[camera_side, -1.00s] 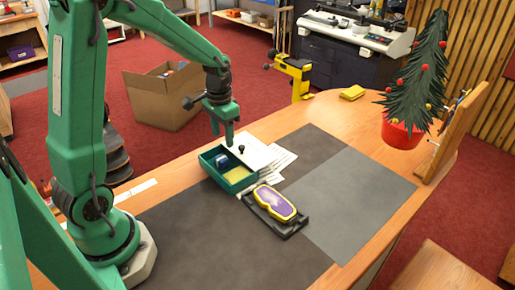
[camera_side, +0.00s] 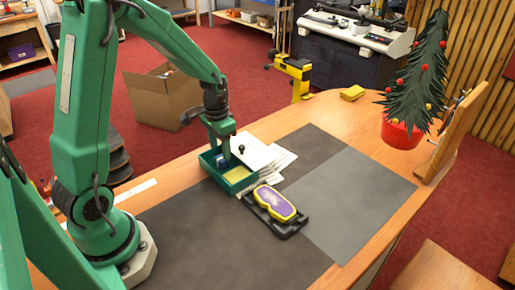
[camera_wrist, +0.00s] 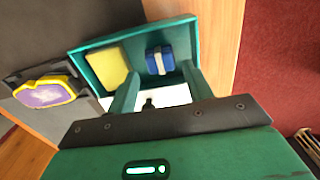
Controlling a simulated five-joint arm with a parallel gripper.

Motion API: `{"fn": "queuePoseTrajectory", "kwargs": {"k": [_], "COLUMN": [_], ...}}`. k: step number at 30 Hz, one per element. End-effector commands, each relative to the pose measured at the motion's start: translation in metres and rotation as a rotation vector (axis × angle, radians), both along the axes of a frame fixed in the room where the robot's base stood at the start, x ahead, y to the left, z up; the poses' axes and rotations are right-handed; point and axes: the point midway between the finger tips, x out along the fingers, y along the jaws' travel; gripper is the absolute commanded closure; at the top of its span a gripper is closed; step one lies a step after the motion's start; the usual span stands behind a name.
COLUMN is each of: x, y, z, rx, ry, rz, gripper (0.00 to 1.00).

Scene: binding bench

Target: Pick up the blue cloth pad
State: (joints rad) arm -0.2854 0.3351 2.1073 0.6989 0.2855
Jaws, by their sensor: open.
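The blue cloth pad (camera_wrist: 159,61) lies in one end of the green open-topped tray (camera_wrist: 92,44), with a pale band across it. In the side view the tray (camera_side: 240,187) stands on the bench, and the pad there is mostly hidden by my fingers. My gripper (camera_side: 226,156) points down over the pad's end of the tray, close to it. In the wrist view my gripper (camera_wrist: 160,88) has its fingers spread apart with nothing between them. The pad is just beyond the fingertips, and I cannot tell whether they touch it.
A yellow pad (camera_wrist: 110,67) shares the tray. White papers (camera_side: 268,155) lie beside it. A purple and yellow object (camera_side: 275,203) rests on a black holder in front. A potted tree (camera_side: 402,132) and a yellow block (camera_side: 352,92) stand farther right. The grey mat (camera_side: 350,190) has clear room.

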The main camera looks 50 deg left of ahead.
Motion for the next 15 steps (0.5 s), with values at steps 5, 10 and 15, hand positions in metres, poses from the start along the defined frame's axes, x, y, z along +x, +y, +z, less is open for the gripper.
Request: {"fn": "queuePoseTrajectory", "kwargs": {"k": [5, 10, 15], "x": [-0.001, -0.001, -0.001], "y": [0.0, 0.0, 0.0], "z": [-0.02, -0.037, -0.045], "rx": [-0.001, -0.001, -0.001], "ry": [0.004, 0.004, 0.002], "rz": [0.0, 0.0, 0.0], "gripper": [0.49, 0.49, 0.49]}}
